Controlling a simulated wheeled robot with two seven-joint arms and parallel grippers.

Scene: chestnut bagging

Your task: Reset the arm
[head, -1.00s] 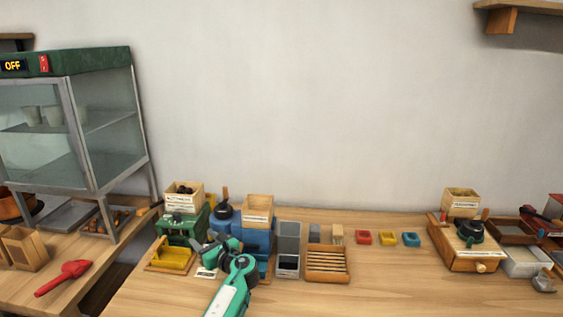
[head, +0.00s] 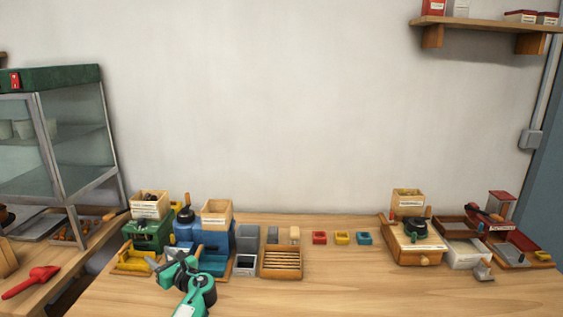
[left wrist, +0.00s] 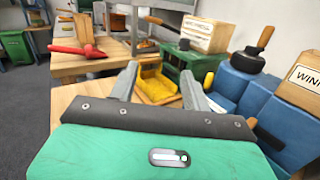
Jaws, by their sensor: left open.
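My left gripper (head: 164,262) is at the left part of the long wooden table, in front of the green machine (head: 150,234) and the blue machine (head: 203,238). In the left wrist view its two grey fingers (left wrist: 166,86) are apart with nothing between them. Beyond the fingertips is a yellow tray (left wrist: 157,82) at the foot of the green machine. My right gripper is not in either view.
A glass cabinet (head: 76,135) stands on the left table, near a red scoop (head: 30,281). A slatted wooden tray (head: 282,263) and small red, yellow and blue boxes (head: 342,238) lie mid-table. A wooden machine (head: 411,243) stands right. The front table area is clear.

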